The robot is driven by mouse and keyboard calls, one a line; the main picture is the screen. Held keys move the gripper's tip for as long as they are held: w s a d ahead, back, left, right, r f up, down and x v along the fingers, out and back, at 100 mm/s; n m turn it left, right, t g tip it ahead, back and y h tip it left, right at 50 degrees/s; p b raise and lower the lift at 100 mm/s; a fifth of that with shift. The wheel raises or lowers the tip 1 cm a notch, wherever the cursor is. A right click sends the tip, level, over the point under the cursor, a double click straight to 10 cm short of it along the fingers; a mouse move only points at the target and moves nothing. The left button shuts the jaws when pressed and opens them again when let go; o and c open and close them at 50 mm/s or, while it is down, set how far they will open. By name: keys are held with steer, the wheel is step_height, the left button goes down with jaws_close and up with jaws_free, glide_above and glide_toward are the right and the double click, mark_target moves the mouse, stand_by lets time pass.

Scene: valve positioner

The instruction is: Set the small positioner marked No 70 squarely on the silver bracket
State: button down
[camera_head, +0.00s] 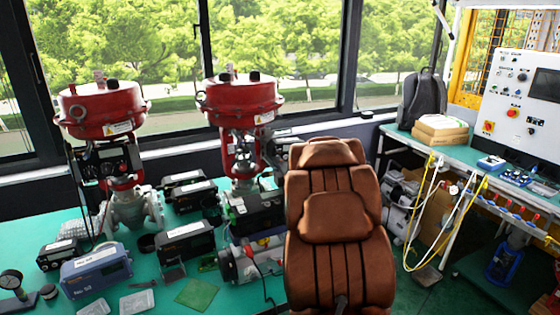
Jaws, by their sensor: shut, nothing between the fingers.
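My gripper is not in this view. Several dark box-shaped positioners with white labels lie on the green bench (225,277). A small black one (60,256) sits at the left. A larger black one (185,241) stands near the middle, and another (255,213) is at the foot of the right valve. I cannot read No 70 on any of them. A blue positioner (97,272) at the front left carries a marking that looks like No 52. I cannot pick out the silver bracket for certain among the parts around the valves.
Two red-topped valves, left (102,108) and right (242,95), stand on the bench before the windows. A brown chair (338,225) blocks the bench's right end. A pressure gauge (11,280) stands front left. A second bench (425,142) with a control panel (515,95) is at the right.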

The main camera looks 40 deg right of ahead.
steer(key=shift+w+d+f+p, duration=0.1)
steer(key=shift+w+d+p, duration=0.15)
steer(key=shift+d, duration=0.2)
